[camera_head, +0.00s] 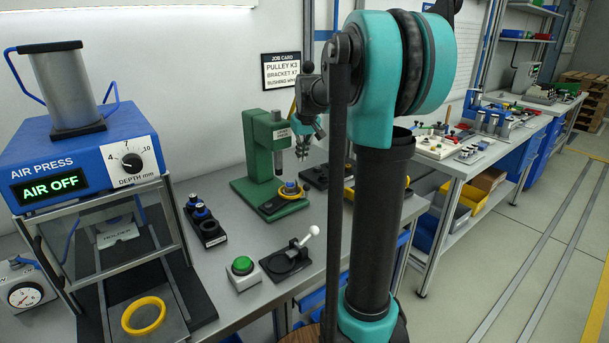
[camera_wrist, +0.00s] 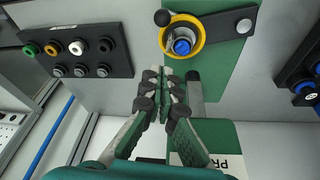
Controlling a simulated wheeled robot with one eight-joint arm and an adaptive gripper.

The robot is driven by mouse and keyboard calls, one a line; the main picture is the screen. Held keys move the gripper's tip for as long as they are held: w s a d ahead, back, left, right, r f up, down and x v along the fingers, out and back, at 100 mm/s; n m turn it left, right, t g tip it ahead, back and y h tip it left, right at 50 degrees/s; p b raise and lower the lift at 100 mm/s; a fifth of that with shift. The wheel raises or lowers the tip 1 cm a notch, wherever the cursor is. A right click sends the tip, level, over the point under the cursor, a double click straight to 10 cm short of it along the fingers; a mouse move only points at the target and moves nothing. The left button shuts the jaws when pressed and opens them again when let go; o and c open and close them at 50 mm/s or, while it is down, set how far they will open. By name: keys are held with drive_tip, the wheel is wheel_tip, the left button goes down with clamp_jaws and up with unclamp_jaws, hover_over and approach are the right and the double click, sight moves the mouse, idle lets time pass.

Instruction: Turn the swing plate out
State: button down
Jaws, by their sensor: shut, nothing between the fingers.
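The swing plate (camera_wrist: 218,28) is a dark flat plate on the green base of the arbor press (camera_head: 257,150). In the wrist view it has a black ball knob (camera_wrist: 162,18) at its left end and a bolt (camera_wrist: 244,26) at its right. A yellow ring (camera_wrist: 198,46) with a blue part (camera_wrist: 182,46) inside sits on it. The plate also shows small in the head view (camera_head: 275,205), under the press ram. My gripper (camera_wrist: 166,76) is shut and empty, above the base and apart from the plate. In the head view, my gripper (camera_head: 304,150) is beside the press column.
A green button (camera_head: 242,266) and a white-knobbed lever fixture (camera_head: 290,258) are in front.

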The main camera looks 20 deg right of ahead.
drive_tip(key=shift+w+d+r+n, duration=0.3)
drive_tip(key=shift+w+d+r, duration=0.05)
drive_tip(key=shift+d+r, duration=0.1)
drive_tip(key=shift+f, duration=0.15)
drive_tip(key=x, duration=0.3)
drive_tip(key=s+x, duration=0.1)
drive_tip(key=x, duration=0.2)
drive_tip(key=s+x, duration=0.1)
drive_tip(key=x, duration=0.2)
drive_tip(key=shift+f, duration=0.5)
drive_tip(key=shift+s+d+f, duration=0.15)
drive_tip(key=shift+s, duration=0.5)
drive_tip(key=shift+s, duration=0.15)
